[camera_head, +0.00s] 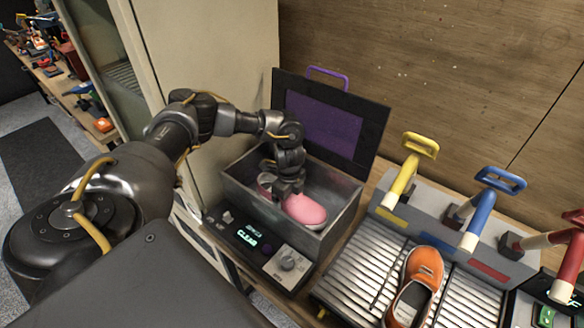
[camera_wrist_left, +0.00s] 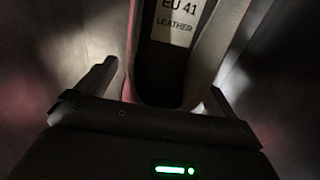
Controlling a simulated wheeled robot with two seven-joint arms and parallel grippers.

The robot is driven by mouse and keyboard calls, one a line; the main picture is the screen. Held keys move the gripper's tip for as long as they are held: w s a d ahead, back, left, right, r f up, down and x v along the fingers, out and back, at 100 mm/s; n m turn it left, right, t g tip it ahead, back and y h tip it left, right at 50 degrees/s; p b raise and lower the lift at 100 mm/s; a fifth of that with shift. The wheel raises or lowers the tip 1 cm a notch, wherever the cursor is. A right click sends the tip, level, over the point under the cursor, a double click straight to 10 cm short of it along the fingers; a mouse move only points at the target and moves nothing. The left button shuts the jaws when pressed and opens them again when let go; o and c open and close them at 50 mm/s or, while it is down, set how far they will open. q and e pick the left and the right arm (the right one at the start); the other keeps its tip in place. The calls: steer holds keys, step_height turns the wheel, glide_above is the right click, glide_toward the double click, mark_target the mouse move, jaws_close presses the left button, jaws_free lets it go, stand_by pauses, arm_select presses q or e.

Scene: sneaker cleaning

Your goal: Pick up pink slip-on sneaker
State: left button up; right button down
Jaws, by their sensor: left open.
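The pink slip-on sneaker (camera_head: 304,210) lies inside an open metal box (camera_head: 345,222), its pink toe toward the right. My left gripper (camera_head: 288,192) reaches down into the box over the heel end of the sneaker and hides part of it. In the left wrist view the open fingers (camera_wrist_left: 160,92) stand on either side of the sneaker's heel. The insole label (camera_wrist_left: 180,20) reads EU 41 LEATHER. The dim light leaves it unclear whether the fingers touch the shoe. My right gripper is not in view.
To the right, an orange shoe (camera_head: 412,290) rests on a ribbed metal rack (camera_head: 362,262) with yellow, blue and red handles behind. A tall cabinet stands behind my left arm.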

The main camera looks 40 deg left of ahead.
arm_select(q)
steer(key=c, duration=1.2)
